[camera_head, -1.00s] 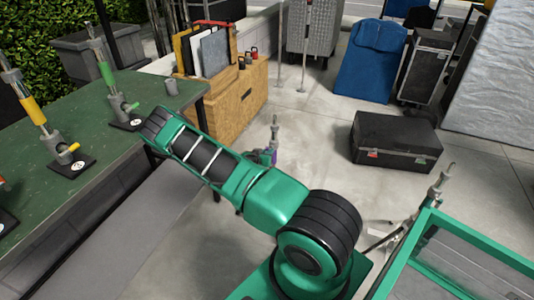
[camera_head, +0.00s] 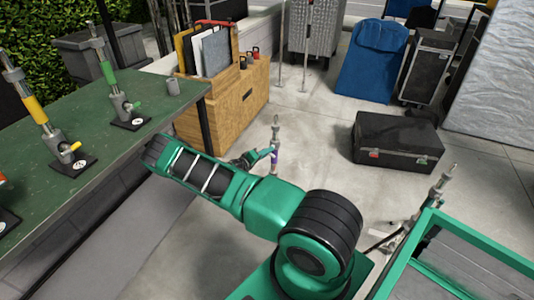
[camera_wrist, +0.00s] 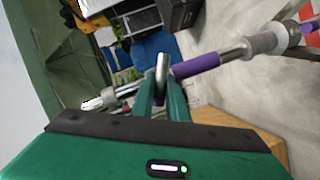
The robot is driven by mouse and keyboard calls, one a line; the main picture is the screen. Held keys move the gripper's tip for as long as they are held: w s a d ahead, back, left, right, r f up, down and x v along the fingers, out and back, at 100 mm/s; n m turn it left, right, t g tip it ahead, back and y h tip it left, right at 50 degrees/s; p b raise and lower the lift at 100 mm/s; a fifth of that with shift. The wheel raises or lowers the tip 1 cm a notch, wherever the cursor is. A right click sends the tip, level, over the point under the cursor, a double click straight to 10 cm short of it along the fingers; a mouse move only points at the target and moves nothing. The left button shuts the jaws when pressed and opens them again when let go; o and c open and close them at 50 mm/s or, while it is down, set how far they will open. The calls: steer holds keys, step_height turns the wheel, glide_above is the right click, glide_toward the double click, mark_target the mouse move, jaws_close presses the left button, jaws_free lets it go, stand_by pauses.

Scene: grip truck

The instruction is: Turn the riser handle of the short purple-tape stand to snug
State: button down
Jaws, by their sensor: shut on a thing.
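The purple-tape stand (camera_head: 275,143) stands on the floor past my forearm in the head view; its lower part is hidden behind my arm. In the wrist view its purple tape (camera_wrist: 197,65) runs along a metal tube that crosses the picture. My gripper (camera_wrist: 162,95) has its green fingers closed around the short metal riser handle (camera_wrist: 162,66), whose rounded end shows between the fingertips. In the head view my gripper (camera_head: 264,154) meets the stand from the left, at the height of the tape. How tight the handle is cannot be seen.
Other stands with yellow (camera_head: 36,110) and green (camera_head: 107,73) tape are on the green table (camera_head: 110,150) at left. A black case (camera_head: 397,140) lies on the floor to the right. A wooden crate (camera_head: 240,98) stands behind.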

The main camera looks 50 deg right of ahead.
steer(key=n+h, duration=0.1)
steer(key=n, duration=0.1)
steer(key=f+n, duration=0.1)
steer(key=n, duration=0.1)
steer(key=shift+g+h, duration=0.3)
steer(key=shift+h, duration=0.1)
steer(key=shift+n, duration=0.4)
steer(key=c, duration=1.7)
jaws_free()
steer(key=shift+c, duration=0.2)
steer(key=shift+r, duration=0.1)
steer(key=shift+a, duration=0.25)
steer(key=a, duration=1)
steer(key=shift+a, duration=0.2)
